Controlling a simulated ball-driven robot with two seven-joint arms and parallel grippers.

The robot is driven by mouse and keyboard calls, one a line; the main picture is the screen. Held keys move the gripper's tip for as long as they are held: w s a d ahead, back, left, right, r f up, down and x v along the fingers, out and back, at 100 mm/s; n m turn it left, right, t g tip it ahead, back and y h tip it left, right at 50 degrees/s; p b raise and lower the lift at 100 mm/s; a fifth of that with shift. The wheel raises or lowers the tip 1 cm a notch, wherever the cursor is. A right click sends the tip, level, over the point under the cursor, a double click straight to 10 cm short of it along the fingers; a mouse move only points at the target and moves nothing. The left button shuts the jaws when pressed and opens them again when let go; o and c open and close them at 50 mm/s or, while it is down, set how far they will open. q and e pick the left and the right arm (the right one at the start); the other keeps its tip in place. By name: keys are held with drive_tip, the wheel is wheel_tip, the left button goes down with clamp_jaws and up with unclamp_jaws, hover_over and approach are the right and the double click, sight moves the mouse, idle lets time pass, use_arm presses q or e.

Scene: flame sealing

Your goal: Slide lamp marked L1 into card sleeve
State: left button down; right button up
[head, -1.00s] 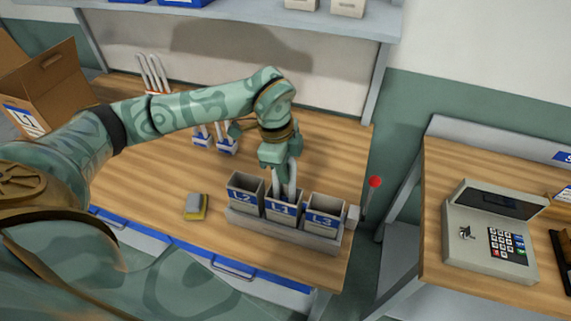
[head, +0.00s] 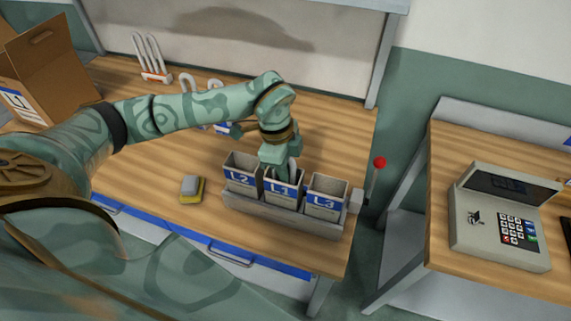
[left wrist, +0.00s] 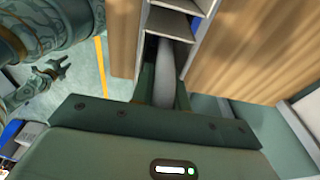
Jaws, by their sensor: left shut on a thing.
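My left gripper (head: 281,173) is pointed down at the mouth of the middle card sleeve marked L1 (head: 284,191). It is shut on a white tube lamp, of which only a sliver (head: 294,171) shows in the head view. In the left wrist view the lamp (left wrist: 167,75) sits between the two fingers, its far end at or inside a sleeve opening. The lamp's lower part and its marking are hidden. My right gripper (left wrist: 56,70) shows small at the left of the left wrist view, with its fingers apart and empty.
Sleeves L2 (head: 240,178) and L3 (head: 324,203) flank L1 in a grey rack (head: 285,216). A red-knobbed lever (head: 379,163) stands at its right. Other lamps (head: 152,58) stand at the back. A sponge (head: 192,188) lies left; a cardboard box (head: 50,62) is far left.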

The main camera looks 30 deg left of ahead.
use_arm(q)
drive_tip(key=shift+f, duration=0.1)
drive_tip(key=c, duration=1.3)
unclamp_jaws()
drive_tip(key=c, duration=0.3)
drive_tip(key=shift+c, duration=0.2)
drive_tip(key=shift+r+p, duration=3.4)
drive_tip(key=shift+r, duration=0.65)
drive_tip(key=shift+f, duration=0.1)
